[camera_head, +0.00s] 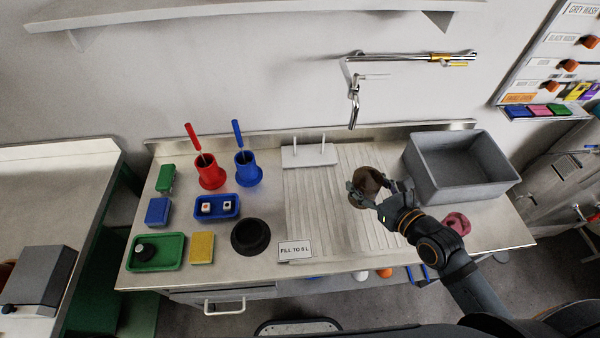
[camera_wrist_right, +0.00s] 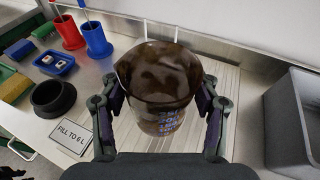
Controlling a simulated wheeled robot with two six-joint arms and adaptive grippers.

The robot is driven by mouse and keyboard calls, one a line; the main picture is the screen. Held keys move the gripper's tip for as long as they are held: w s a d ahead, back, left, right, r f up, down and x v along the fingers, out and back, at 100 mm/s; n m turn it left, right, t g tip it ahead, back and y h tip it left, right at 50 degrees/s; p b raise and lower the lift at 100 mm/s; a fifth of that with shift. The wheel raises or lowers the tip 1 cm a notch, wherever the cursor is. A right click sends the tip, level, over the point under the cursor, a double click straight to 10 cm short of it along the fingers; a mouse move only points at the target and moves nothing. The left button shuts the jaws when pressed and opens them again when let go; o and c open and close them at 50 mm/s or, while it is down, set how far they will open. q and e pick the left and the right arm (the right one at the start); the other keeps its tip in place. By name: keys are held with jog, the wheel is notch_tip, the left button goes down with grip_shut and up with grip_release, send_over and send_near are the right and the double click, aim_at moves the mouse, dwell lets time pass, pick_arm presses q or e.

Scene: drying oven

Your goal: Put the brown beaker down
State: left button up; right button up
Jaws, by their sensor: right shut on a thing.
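The brown beaker (camera_head: 366,184) is in my right gripper (camera_head: 370,196), over the ribbed drainboard (camera_head: 320,215) in the head view. In the right wrist view the beaker (camera_wrist_right: 160,85) is dark brown, with a spout at the left of its rim and blue markings on its lower side. Both fingers of the right gripper (camera_wrist_right: 160,110) press on its sides. It looks about upright; whether its base touches the drainboard I cannot tell. My left gripper is in neither view.
A grey basin (camera_head: 420,165) stands right of the beaker, with a pink cloth (camera_head: 457,223) in front. A black ring-shaped holder (camera_head: 250,237), a "FILL TO 6 L" sign (camera_head: 295,250) and red (camera_head: 210,175) and blue (camera_head: 247,172) pots stand left. A faucet (camera_head: 354,100) hangs behind.

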aim_at(362, 177)
jog(key=shift+w+a, duration=0.1)
jog(key=shift+a, duration=0.2)
jog(key=w+f+b, duration=0.1)
jog(key=w+b, duration=0.1)
jog(key=w+f+b, duration=0.1)
jog(key=w+b, duration=0.1)
jog(key=shift+f, duration=0.2)
pick_arm(q)
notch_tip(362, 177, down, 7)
jog(key=b, duration=0.3)
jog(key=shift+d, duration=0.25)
pick_arm(e)
jog(key=shift+w+a+f, duration=0.25)
jog(key=shift+w+f, duration=1.4)
jog(key=shift+f, duration=0.1)
jog(key=shift+w+a+f, duration=0.25)
jog(key=shift+w+f, duration=1.35)
jog(key=shift+f, duration=0.15)
jog(key=shift+w+a+f, duration=0.25)
jog(key=shift+w+f, duration=1.4)
jog(key=shift+f, duration=0.1)
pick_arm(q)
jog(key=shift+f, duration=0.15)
pick_arm(e)
jog(key=shift+f, duration=0.15)
jog(key=o, duration=1.1)
